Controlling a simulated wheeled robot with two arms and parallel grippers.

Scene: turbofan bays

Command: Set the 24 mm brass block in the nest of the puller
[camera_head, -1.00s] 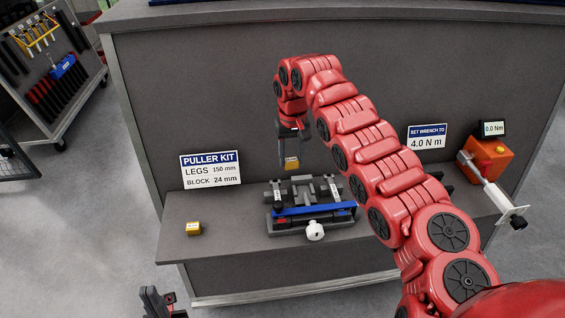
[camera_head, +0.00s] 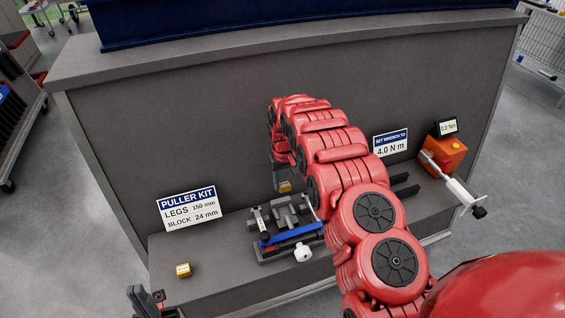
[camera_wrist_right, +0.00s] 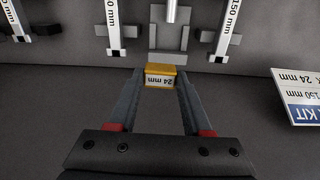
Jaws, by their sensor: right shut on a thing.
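My right gripper (camera_wrist_right: 160,88) is shut on the brass block (camera_wrist_right: 162,80), whose label reads 24 mm. In the head view the block (camera_head: 285,187) shows small below my right arm, just above and behind the puller (camera_head: 287,230). In the wrist view the grey U-shaped nest (camera_wrist_right: 168,57) lies just beyond the block, under a silver rod. I cannot tell whether block and nest touch. Legs marked 150 mm flank the nest. My left gripper (camera_head: 148,300) is low at the left edge of the bench; its jaw opening is unclear.
A second brass block (camera_head: 183,270) sits on the shelf at the left. The puller kit sign (camera_head: 190,208) stands behind it, reading legs 150 mm, block 24 mm. An orange torque tester (camera_head: 445,153) with a wrench is at the right. Free shelf lies left of the puller.

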